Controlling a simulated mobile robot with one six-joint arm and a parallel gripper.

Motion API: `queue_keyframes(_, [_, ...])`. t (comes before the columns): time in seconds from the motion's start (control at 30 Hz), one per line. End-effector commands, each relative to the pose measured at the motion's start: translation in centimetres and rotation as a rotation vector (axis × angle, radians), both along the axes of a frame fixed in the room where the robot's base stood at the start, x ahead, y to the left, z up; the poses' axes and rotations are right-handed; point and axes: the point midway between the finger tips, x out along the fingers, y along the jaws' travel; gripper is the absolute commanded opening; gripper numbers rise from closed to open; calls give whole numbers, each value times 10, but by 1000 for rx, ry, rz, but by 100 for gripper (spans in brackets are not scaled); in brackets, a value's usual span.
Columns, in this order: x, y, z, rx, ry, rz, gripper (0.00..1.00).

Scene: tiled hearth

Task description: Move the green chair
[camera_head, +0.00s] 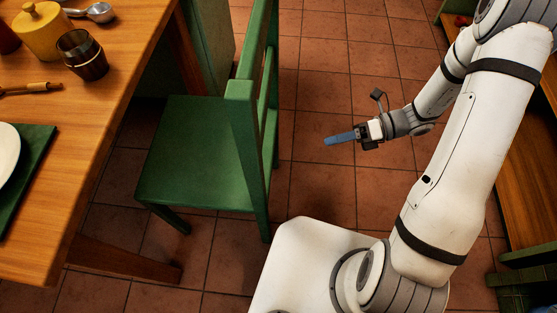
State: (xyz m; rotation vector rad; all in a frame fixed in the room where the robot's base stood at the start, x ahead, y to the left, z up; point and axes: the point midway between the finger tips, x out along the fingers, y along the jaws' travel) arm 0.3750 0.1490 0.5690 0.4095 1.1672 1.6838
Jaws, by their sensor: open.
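The green chair (189,156) stands upright on the tiled floor beside the wooden table, its seat facing the table and its backrest on the right, away from the table. Part of the backrest top is cut off by the picture's upper edge. My gripper (340,138) is to the right of the chair, apart from it, with blue fingers pointing left toward the backrest. It is open with nothing seen between the fingers.
The wooden table (105,117) fills the left, bearing a yellow pot (43,33), a dark cup (82,54), a ladle (98,12) and a plate (7,152) on a green mat (28,180). Wooden furniture (528,180) stands at the right. Tiled floor (315,80) between is clear.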

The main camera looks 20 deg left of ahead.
Motion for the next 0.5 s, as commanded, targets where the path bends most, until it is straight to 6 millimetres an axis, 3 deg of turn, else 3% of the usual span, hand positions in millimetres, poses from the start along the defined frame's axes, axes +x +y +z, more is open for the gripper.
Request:
queue_keyframes(0.03, [4, 4, -42, 11, 111, -58, 55])
queue_keyframes(0.2, [15, 12, -105, 37, 397, -209, 55])
queue_keyframes(0.33, [20, 15, -129, 50, 520, -271, 55])
queue_keyframes(0.5, [20, 23, -138, 56, 571, -294, 55])
